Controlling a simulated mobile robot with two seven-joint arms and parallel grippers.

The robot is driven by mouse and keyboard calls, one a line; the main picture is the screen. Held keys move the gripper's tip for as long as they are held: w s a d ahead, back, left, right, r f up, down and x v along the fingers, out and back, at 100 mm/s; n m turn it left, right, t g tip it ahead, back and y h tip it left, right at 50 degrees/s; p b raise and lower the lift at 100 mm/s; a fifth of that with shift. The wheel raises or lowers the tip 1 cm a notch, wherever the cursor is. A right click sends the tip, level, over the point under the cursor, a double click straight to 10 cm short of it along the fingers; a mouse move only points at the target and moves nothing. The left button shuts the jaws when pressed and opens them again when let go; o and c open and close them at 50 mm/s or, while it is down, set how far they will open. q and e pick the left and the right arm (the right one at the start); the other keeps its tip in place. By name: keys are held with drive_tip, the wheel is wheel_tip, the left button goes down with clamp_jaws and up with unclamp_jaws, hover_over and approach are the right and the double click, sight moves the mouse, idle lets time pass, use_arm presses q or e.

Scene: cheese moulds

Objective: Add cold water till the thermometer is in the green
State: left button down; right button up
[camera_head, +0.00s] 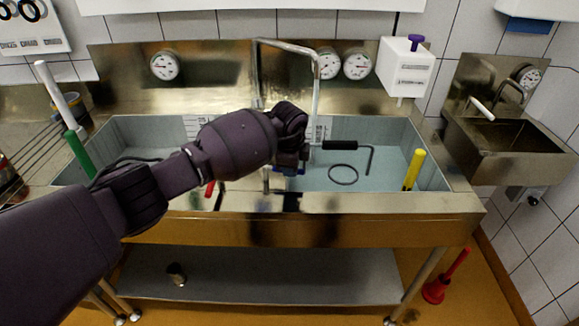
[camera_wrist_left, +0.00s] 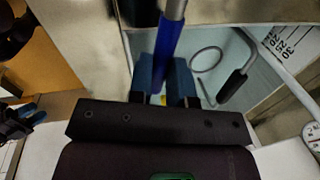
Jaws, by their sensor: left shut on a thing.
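My left gripper (camera_head: 288,168) is over the front rim of the double sink. In the left wrist view its two blue fingers (camera_wrist_left: 164,82) are shut on a blue handle (camera_wrist_left: 168,40), one on each side. In the head view the handle is mostly hidden by the gripper. A red handle (camera_head: 210,189) stands to its left at the front rim. Round white dials sit on the steel back panel: one at left (camera_head: 164,66) and two at right (camera_head: 327,65) (camera_head: 357,66). Their needles and coloured zones are too small to read. A tall steel spout (camera_head: 316,95) rises between the basins.
The right basin (camera_head: 385,178) holds a ring and a black-handled bent rod (camera_head: 345,146). A yellow stick (camera_head: 413,170) and green stick (camera_head: 78,152) stand at the ends. A dark, blue-tipped shape (camera_wrist_left: 27,114), seemingly my right gripper, shows in the wrist view.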

use_arm(q)
drive_tip(key=shift+r, duration=0.1)
drive_tip(key=c, duration=1.1)
unclamp_jaws()
drive_tip(key=shift+o, duration=0.2)
wheel_tip(320, 180, up, 10)
drive_tip(key=s, duration=0.2)
drive_tip(key=shift+a+r+p, duration=0.15)
drive_tip(key=shift+r+p, duration=0.1)
drive_tip(key=shift+p, duration=0.15)
